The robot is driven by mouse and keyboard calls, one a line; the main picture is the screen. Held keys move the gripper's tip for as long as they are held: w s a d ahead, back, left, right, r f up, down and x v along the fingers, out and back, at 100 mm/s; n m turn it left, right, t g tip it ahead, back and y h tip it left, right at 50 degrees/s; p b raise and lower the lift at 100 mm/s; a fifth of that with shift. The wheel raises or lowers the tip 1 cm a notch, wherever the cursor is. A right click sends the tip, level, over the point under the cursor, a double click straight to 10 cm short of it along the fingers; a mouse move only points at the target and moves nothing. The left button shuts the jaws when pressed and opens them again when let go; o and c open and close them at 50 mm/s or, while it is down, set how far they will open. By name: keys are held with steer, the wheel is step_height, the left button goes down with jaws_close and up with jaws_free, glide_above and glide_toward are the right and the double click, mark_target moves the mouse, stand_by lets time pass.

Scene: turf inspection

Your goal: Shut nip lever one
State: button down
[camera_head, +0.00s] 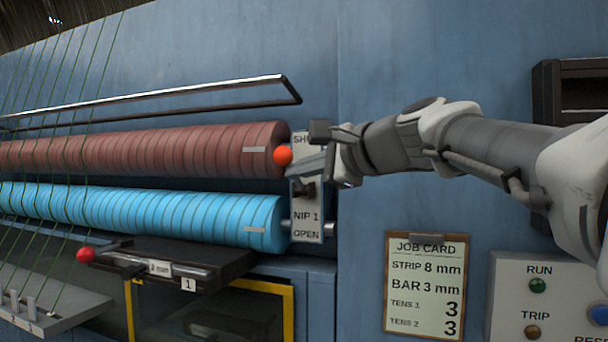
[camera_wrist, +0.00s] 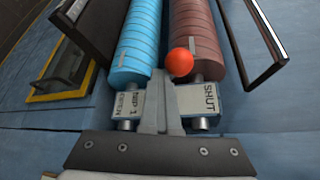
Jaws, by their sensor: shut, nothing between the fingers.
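Nip lever one has an orange-red ball knob (camera_head: 283,155) beside the upper part of the NIP 1 plate (camera_head: 307,216). The plate reads SHUT at the top and OPEN at the bottom, and the knob is on the SHUT side. My gripper (camera_head: 300,166) is shut and empty, its fingertips close to the knob from the right. In the wrist view, the closed fingers (camera_wrist: 159,78) lie just left of the knob (camera_wrist: 180,62), on its OPEN side. I cannot tell whether they touch. My fingers partly hide the plate and the lever's shaft.
A red-brown roller (camera_head: 150,152) lies above a blue roller (camera_head: 150,213), left of the plate. Another red knob (camera_head: 86,255) is at the lower left. A job card (camera_head: 426,286) and a button panel (camera_head: 545,300) are below my arm.

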steer(key=shift+d+r, duration=0.1)
steer(key=shift+r, duration=0.65)
steer(key=shift+f, duration=0.15)
step_height(320, 180, down, 4)
steer(key=b, duration=0.3)
steer(key=s+d+r, duration=0.3)
steer(key=d+r, duration=0.1)
steer(key=d, duration=0.4)
steer(key=shift+d, duration=0.35)
